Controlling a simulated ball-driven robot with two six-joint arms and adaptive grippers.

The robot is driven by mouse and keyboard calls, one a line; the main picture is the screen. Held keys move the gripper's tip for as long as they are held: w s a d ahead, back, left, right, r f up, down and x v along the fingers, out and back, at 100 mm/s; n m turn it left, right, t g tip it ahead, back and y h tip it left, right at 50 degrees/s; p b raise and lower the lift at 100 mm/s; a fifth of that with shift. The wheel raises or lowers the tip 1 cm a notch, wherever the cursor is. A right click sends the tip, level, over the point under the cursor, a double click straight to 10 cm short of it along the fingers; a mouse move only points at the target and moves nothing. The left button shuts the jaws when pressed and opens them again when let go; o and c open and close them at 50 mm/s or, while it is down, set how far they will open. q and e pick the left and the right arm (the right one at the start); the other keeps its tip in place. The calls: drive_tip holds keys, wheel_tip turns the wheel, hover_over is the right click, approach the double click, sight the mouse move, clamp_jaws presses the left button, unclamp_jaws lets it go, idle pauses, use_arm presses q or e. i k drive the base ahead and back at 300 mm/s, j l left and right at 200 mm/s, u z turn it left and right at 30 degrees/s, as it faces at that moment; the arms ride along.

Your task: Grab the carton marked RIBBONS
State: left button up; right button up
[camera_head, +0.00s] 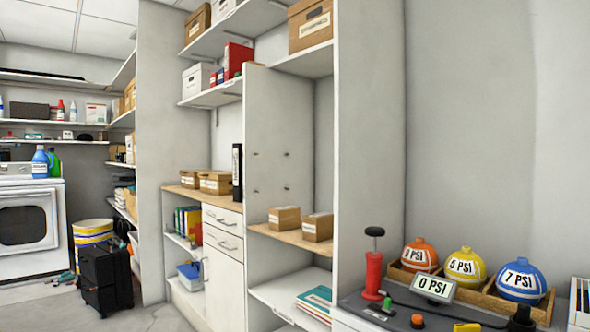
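Several brown cartons with white labels are in view, but no label reads clearly as RIBBONS, so I cannot tell which carton it is. One large carton (312,30) sits on the upper right shelf. Two small cartons, a left one (284,219) and a right one (318,227), sit side by side on the wooden shelf in the middle. More small cartons (217,183) stand on the wooden counter left of them. Another carton (197,23) is high on the top left shelf. Neither of my grippers is in view.
A black binder (237,172) stands beside the counter cartons. At right, a grey bench holds a red pump (374,270), a 0 PSI display (432,288) and orange, yellow and blue balls (521,281). A black wheeled case (105,280) stands on the floor at left.

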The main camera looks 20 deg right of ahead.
sight(317, 227)
drive_tip(key=i+j+z, duration=0.2)
drive_tip(key=z, duration=0.15)
drive_tip(key=i+j+z, duration=0.35)
drive_tip(key=j+z, duration=0.15)
drive_tip(key=z, duration=0.2)
drive_tip(key=i+j, duration=0.15)
drive_tip(key=j, duration=0.2)
drive_tip(key=i+j+z, duration=0.1)
drive_tip(key=j, duration=0.25)
drive_tip(key=i+j, duration=0.2)
drive_tip(key=j, duration=0.15)
drive_tip(key=i+j+z, duration=0.1)
drive_tip(key=j, duration=0.25)
drive_tip(key=i+j, duration=0.2)
drive_tip(key=j, duration=0.15)
drive_tip(key=i+j+z, duration=0.1)
drive_tip(key=j, duration=0.25)
drive_tip(key=i+j, duration=0.15)
drive_tip(key=j, duration=0.25)
